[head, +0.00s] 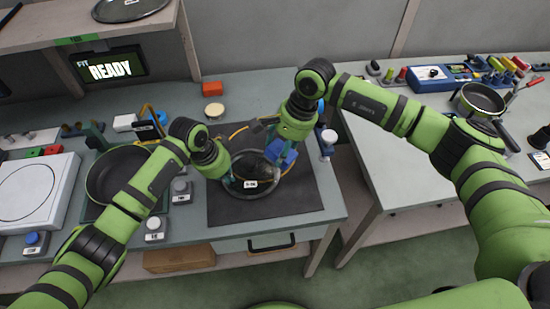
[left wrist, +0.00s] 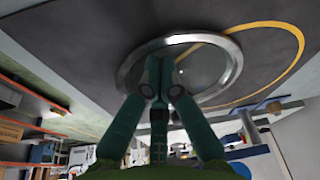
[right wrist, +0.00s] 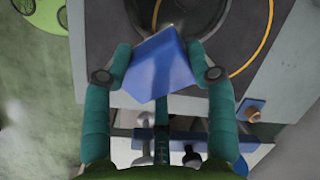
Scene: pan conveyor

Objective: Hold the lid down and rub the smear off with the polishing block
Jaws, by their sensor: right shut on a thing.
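The glass lid with a metal rim (head: 262,195) lies flat on the dark mat (head: 225,212) and carries a small white label. The rim also shows in the left wrist view (left wrist: 234,68). My left gripper (head: 233,184) is over the lid's left side, its fingers together with nothing visible between them; it seems to touch the lid, though the contact is hidden. My right gripper (head: 277,160) is shut on the blue polishing block (right wrist: 158,66), at the lid's right side. I cannot tell whether the block touches the glass. I cannot make out the smear.
A dark frying pan (head: 106,180) stands left of the mat. A second table (head: 385,170) stands to the right, across a gap. A screen (head: 110,68) reads "READY".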

